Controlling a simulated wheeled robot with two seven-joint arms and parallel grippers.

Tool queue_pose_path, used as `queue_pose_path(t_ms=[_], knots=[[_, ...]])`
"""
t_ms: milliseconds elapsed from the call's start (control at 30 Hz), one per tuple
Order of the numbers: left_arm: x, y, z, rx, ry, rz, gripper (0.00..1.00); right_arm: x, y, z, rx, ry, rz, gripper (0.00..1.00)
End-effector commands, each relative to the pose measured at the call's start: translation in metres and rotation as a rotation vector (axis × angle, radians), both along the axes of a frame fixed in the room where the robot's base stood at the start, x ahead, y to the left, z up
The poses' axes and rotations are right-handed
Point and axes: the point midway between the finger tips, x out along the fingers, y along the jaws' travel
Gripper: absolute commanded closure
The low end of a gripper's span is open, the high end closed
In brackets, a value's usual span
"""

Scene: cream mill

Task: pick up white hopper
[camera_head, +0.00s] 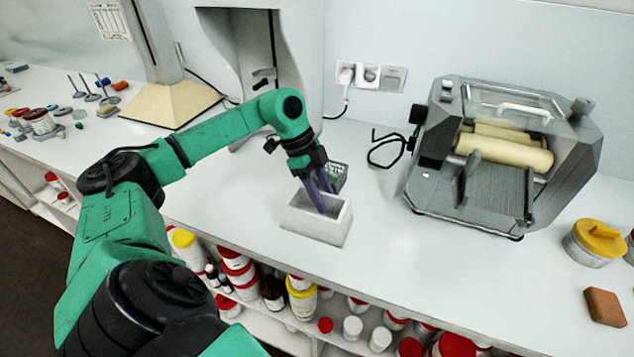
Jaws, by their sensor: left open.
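A white open-topped box (314,227), which looks like the white hopper, stands upright on the pale counter near its front edge. My left gripper (318,205) reaches down over it from the upper left. Its two purple fingers are apart, with their tips at or just inside the box's opening. Nothing shows between the fingers. I cannot tell whether a finger touches a wall of the box. My right gripper is not in view.
A small dark tray with green and white contents (337,177) stands just behind the box. A grey roller mill (500,160) stands to the right. A yellow-lidded tub (593,243) and a brown block (605,307) lie farther right. The counter left of the box is clear.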

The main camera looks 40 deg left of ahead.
Motion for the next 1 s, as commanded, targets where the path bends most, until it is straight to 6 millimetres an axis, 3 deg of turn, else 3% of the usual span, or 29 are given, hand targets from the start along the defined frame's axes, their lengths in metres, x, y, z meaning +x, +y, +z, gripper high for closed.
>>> queue_pose_path(t_ms=[233, 267, 367, 400, 1000], knots=[[-0.0001, 0.0001, -0.0007, 0.000, 0.000, 0.000, 0.51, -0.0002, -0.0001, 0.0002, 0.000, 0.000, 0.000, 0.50], [-0.0002, 0.0001, -0.0006, 0.000, 0.000, 0.000, 0.59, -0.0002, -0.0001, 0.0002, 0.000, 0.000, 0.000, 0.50], [-0.0002, 0.0001, -0.0006, 0.000, 0.000, 0.000, 0.97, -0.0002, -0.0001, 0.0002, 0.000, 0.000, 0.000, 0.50], [-0.0002, 0.0001, -0.0006, 0.000, 0.000, 0.000, 1.00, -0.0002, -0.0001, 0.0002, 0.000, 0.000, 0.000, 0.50], [-0.0002, 0.0001, -0.0007, 0.000, 0.001, 0.000, 1.00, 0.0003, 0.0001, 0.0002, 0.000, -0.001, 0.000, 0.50]])
